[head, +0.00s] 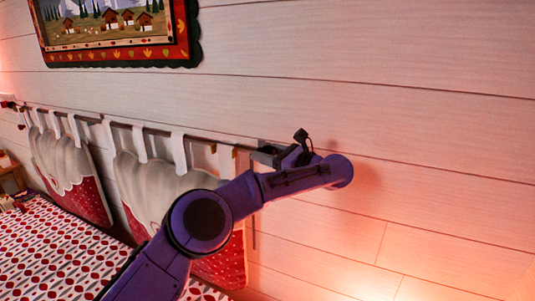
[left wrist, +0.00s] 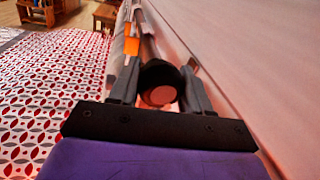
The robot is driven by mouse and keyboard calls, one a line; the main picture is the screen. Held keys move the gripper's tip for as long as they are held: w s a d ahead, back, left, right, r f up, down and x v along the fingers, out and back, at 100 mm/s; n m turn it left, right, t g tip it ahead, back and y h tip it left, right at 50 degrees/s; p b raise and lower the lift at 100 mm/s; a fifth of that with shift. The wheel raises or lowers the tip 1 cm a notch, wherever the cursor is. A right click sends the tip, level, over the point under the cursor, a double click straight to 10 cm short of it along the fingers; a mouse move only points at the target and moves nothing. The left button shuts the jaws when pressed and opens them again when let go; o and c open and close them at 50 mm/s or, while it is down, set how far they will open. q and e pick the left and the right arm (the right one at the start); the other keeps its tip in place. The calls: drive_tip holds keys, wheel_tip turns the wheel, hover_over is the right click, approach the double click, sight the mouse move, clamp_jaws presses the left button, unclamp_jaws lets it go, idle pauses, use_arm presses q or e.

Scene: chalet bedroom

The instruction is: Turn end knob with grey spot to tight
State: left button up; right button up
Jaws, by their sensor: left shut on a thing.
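The end knob (left wrist: 159,84) is a dark round cap with a paler, pinkish disc on its near face, seen in the left wrist view. It sits at the end of the curtain rod (left wrist: 147,45) that runs along the wall. My left gripper (left wrist: 157,76) is shut on the knob, with one dark finger on each side. In the head view my left gripper (head: 267,155) is at the right end of the rod (head: 160,131), and the knob is hidden there. I cannot make out a separate grey spot or any tight mark. My right gripper is not in view.
White and red cushions (head: 165,170) hang by loops from the rod above a bed with a red-and-white patterned cover (head: 60,245). The plank wall (head: 430,130) is close beside the gripper. A framed picture (head: 115,30) hangs above. Wall to the right is bare.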

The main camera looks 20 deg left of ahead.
use_arm(q)
drive_tip(key=shift+f+m+b, duration=0.1)
drive_tip(key=shift+m+b, duration=0.65)
drive_tip(key=shift+m, duration=0.75)
drive_tip(key=shift+r+m+g+h, duration=0.2)
drive_tip(key=shift+m+g+h, duration=0.15)
drive_tip(key=shift+m, duration=0.55)
drive_tip(key=shift+m+h+p, duration=0.25)
drive_tip(key=shift+m+p, duration=0.1)
drive_tip(key=shift+m, duration=0.35)
drive_tip(key=o, duration=1)
drive_tip(key=shift+f, duration=0.1)
